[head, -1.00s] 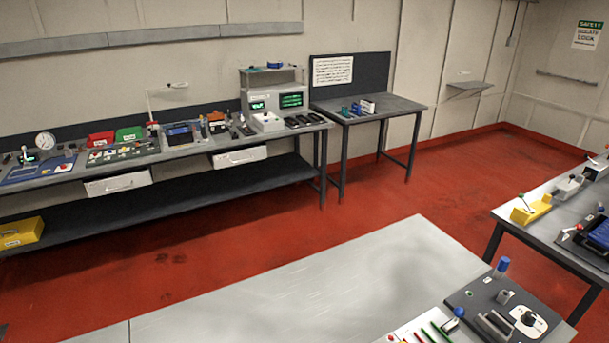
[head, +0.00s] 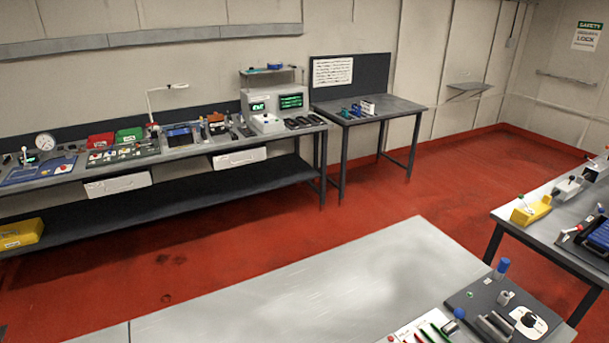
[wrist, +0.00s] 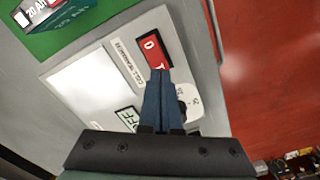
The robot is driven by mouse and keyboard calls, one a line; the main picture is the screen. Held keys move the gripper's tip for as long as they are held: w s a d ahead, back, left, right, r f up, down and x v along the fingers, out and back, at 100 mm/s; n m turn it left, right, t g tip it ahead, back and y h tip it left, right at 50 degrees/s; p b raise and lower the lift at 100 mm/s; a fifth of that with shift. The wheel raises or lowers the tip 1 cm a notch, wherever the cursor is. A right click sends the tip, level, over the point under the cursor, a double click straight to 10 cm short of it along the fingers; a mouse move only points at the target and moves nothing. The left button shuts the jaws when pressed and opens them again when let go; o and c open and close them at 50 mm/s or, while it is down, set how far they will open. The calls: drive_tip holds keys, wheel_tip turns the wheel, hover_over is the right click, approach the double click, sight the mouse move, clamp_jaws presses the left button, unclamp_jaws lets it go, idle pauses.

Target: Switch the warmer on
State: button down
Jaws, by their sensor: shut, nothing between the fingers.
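In the wrist view, a red rocker switch (wrist: 152,47) marked "O" at its upper end sits on the pale panel of the warmer (wrist: 85,88), beside a printed label (wrist: 128,63). My gripper (wrist: 160,73) has its two blue fingers shut together and empty. Their tips lie over the lower end of the switch and hide part of it. I cannot tell whether they touch it or which way the rocker is tipped. My gripper does not show in the head view.
A green surface (wrist: 25,42) with a box labelled "20 AH" lies at the upper left of the wrist view. In the head view, a long bench (head: 190,152) with equipment stands along the wall, and a pale table (head: 330,275) is in front.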

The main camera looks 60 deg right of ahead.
drive_tip(key=shift+f+b, duration=0.75)
drive_tip(key=shift+f, duration=0.4)
idle(0.5)
drive_tip(key=shift+r, duration=0.1)
wheel_tip(320, 180, up, 7)
drive_tip(key=p, duration=0.7)
drive_tip(key=shift+p, duration=0.3)
idle(0.3)
